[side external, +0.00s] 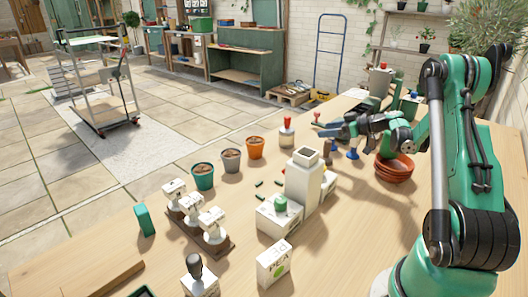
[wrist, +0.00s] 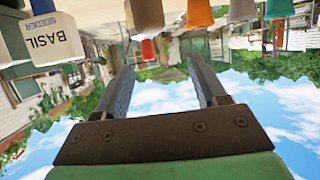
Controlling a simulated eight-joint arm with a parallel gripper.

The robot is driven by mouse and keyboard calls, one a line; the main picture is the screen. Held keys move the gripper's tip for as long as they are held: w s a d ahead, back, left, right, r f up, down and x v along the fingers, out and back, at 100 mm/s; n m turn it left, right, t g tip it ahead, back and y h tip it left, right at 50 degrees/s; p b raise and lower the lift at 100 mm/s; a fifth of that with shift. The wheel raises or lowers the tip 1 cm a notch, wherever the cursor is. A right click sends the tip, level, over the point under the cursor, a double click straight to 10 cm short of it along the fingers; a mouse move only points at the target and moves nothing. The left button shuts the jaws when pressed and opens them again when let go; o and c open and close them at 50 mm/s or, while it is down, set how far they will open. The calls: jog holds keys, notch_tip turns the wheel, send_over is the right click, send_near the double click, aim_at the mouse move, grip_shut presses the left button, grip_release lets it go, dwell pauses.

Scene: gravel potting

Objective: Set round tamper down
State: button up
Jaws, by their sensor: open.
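A pale cylinder with a red knob, likely the round tamper (side external: 287,133), stands upright on the wooden table (side external: 345,235) in the side view. It also shows upside down in the wrist view (wrist: 146,14), its red knob beyond my fingers. My gripper (side external: 322,129) is to its right in the side view, level and pointing towards it, with a gap between them. In the wrist view my two fingers (wrist: 158,68) are spread apart with nothing between them.
A tall white box (side external: 303,180) stands in front. Green (side external: 203,178), brown (side external: 231,162) and orange (side external: 255,149) pots stand to the left. Stacked terracotta saucers (side external: 393,170) and a blue object (side external: 352,153) are near my arm. A BASIL seeder box (wrist: 45,40) shows in the wrist view.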

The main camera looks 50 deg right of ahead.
aim_at(329, 141)
notch_tip(329, 141, up, 14)
dwell(0.3)
